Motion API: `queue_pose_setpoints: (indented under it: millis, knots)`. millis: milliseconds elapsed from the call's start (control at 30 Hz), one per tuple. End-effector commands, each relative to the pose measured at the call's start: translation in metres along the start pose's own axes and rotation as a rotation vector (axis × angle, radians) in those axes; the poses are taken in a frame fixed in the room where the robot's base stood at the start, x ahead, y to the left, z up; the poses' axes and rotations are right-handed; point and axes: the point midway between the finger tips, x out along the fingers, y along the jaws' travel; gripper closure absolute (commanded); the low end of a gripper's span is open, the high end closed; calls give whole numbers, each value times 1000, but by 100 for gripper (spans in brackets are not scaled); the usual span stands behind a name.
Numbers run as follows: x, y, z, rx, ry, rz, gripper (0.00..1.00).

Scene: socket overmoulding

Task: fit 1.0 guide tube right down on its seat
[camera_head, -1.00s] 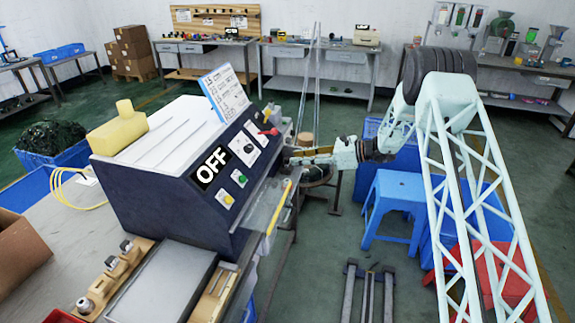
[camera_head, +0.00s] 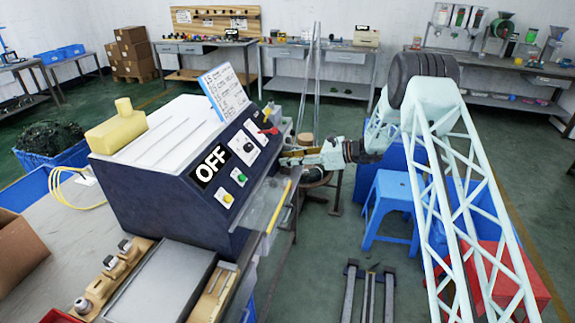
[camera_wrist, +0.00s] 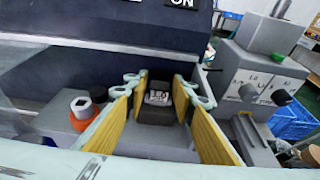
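A dark block with a white label reading "1.0" (camera_wrist: 158,97) sits ahead in the middle of the wrist view; I take it for the 1.0 guide tube or its holder, but I cannot tell which. My gripper (camera_wrist: 160,82) is open, its two yellow-padded fingers on either side of this block. I cannot tell whether the pads touch it. In the head view my gripper (camera_head: 300,154) is at the right front of the dark blue machine (camera_head: 160,195), and its fingertips are partly hidden there. The seat cannot be made out.
A grey unit with knobs and number labels (camera_wrist: 255,75) stands close on the right. The head view shows an "OFF" sign (camera_head: 211,166) on the machine and a blue stool (camera_head: 391,200) nearby.

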Motion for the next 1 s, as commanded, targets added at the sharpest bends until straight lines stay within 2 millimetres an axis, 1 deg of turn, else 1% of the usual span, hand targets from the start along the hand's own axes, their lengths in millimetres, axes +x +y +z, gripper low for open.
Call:
queue_pose_setpoints:
  millis: [133, 633, 667, 833, 1000]
  knots:
    - [4, 0, 0, 0, 0, 0, 76]
    - [4, 0, 0, 0, 0, -1, 76]
    - [4, 0, 0, 0, 0, -1, 78]
    - [4, 0, 0, 0, 0, -1, 93]
    - [4, 0, 0, 0, 0, -1, 94]
